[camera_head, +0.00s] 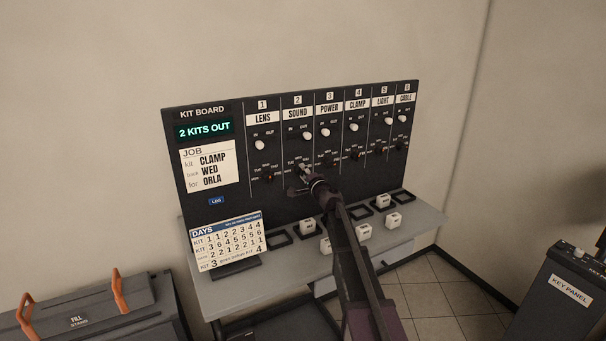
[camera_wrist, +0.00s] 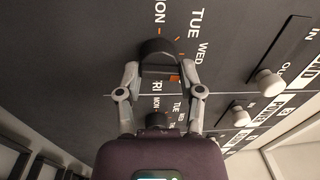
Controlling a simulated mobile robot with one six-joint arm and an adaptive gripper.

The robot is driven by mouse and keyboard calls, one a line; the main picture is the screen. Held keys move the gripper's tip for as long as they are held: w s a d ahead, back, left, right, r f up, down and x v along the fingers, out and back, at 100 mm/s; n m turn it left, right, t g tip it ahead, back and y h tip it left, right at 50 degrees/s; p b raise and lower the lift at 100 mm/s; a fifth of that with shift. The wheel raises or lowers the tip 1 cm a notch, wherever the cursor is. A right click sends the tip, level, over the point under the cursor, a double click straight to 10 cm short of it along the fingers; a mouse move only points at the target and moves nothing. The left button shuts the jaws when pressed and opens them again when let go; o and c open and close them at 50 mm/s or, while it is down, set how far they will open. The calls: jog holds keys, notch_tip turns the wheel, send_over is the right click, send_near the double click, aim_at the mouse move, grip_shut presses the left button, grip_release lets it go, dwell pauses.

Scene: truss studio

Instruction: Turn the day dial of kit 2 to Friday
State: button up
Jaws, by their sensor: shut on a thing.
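The kit board (camera_head: 225,195) stands upright on a grey bench, its columns numbered and named; column 2 reads SOUND. My gripper (camera_head: 303,176) is at the lower part of that column. In the wrist view my gripper (camera_wrist: 160,76) is shut on the black day dial of kit 2 (camera_wrist: 158,50), one finger on each side. MON, TUE and WED show around the dial, and FRI (camera_wrist: 157,87) shows on the side opposite MON. The THU label is hidden by a finger. An orange patch shows beside the dial near that finger; which day the dial points to I cannot tell.
The neighbouring dial of kit 3 (camera_wrist: 157,119) is close behind my fingers. White IN/OUT knobs (camera_wrist: 268,82) stick out nearby. White blocks (camera_head: 362,257) and black frames sit on the bench (camera_head: 215,295). A DAYS card (camera_head: 228,243) stands at the bench's left.

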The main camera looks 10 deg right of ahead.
jog(key=m, duration=0.4)
jog(key=shift+a+f+m+h, duration=0.1)
jog(key=shift+m+h, duration=0.2)
jog(key=shift+m, duration=0.1)
jog(key=m, duration=0.3)
jog(key=shift+m, duration=0.4)
jog(key=m, duration=0.4)
jog(key=m+p, duration=0.1)
jog(key=m, duration=0.3)
jog(key=shift+a+m+h, duration=0.15)
jog(key=shift+m+h, duration=0.15)
jog(key=shift+m, duration=0.1)
jog(key=o, duration=1.1)
jog(key=shift+o, duration=0.2)
jog(key=shift+s, duration=0.15)
